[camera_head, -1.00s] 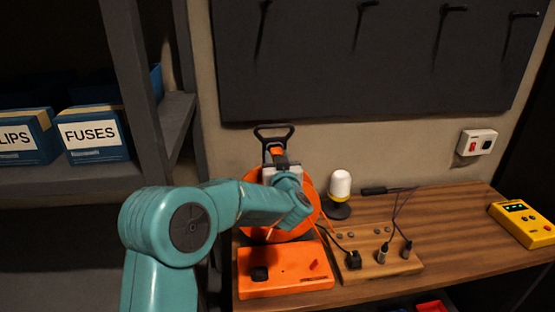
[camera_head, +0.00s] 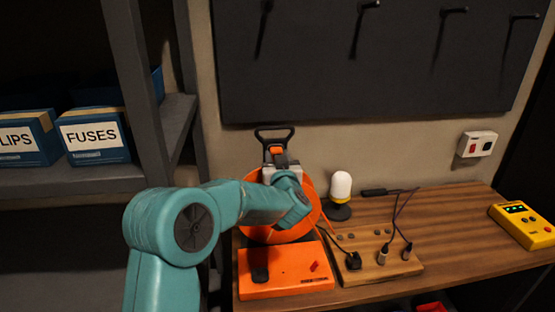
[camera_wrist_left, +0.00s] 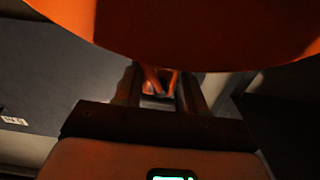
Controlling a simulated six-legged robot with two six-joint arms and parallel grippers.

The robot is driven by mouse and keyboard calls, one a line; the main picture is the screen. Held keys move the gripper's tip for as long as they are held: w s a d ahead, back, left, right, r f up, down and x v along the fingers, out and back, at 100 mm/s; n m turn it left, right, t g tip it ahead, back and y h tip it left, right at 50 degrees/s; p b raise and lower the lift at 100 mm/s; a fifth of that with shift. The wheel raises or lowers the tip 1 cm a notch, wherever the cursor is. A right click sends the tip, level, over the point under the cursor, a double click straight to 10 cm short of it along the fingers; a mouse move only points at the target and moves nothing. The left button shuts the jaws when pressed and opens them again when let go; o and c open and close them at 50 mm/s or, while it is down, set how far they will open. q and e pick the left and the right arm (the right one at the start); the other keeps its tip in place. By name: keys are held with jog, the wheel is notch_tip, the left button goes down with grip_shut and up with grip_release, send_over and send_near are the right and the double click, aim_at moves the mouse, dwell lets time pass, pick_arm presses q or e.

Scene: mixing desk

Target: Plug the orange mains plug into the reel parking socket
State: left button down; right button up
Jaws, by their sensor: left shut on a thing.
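The orange cable reel (camera_head: 310,222) stands at the left end of the desk, with a black handle (camera_head: 274,133) on top. My left arm reaches across its front. My left gripper (camera_head: 280,160) is at the top of the reel, below the handle, shut on a small orange piece (camera_head: 276,150) that looks like the mains plug. In the left wrist view, orange (camera_wrist_left: 155,80) shows between the fingers, under the reel's large orange edge (camera_wrist_left: 200,35). The plug's pins and the parking socket cannot be made out. My right gripper is not in view.
An orange box (camera_head: 290,284) with a black part and a red switch lies before the reel. Right of it are a wooden block (camera_head: 380,268) with plugs and cables, a white-topped lamp (camera_head: 340,187) and a yellow device (camera_head: 525,225). Shelving (camera_head: 150,120) stands left.

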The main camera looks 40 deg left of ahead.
pick_arm(q)
jog(key=c, duration=0.6)
grip_release()
jog(key=shift+w+a, duration=0.1)
jog(key=shift+o, duration=0.2)
jog(key=b+v, duration=0.4)
jog(key=v, duration=1.2)
